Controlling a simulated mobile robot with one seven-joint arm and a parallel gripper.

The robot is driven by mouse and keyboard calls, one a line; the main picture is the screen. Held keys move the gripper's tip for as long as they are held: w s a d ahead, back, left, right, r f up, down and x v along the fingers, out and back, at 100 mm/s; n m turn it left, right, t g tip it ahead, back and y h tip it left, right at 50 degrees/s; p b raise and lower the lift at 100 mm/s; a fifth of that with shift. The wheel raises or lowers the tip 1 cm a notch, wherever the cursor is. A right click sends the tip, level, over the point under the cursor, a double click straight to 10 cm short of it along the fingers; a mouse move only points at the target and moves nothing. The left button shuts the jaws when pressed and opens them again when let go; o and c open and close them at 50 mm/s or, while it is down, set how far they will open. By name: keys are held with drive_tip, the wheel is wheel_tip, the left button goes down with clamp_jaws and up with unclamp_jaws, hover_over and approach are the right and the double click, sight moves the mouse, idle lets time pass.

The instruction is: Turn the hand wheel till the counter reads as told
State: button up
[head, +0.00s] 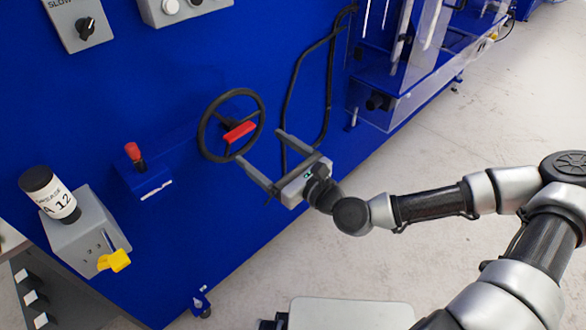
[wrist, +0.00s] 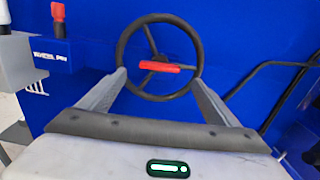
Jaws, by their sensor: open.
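The black hand wheel (head: 204,138) with a red grip bar (head: 239,131) is mounted on the blue machine face. In the wrist view the wheel (wrist: 122,47) and its red bar (wrist: 160,67) sit straight ahead, with the bar nearly level. My gripper (head: 259,146) is open and empty in front of the wheel's lower right side. In the wrist view my gripper (wrist: 158,75) has its fingers on either side of the wheel's lower part, apart from each other. I cannot tell whether they touch the rim. No counter reading can be made out in either view.
A red-topped lever (head: 133,152) stands on a blue bracket left of the wheel. A grey box (head: 88,228) with a yellow knob (head: 114,261) and a labelled bottle (head: 50,196) is farther left. A bent black rail (head: 290,90) runs right of the wheel. Grey floor lies open at right.

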drive_tip(key=p+v, duration=0.5)
drive_tip(key=v, duration=0.5)
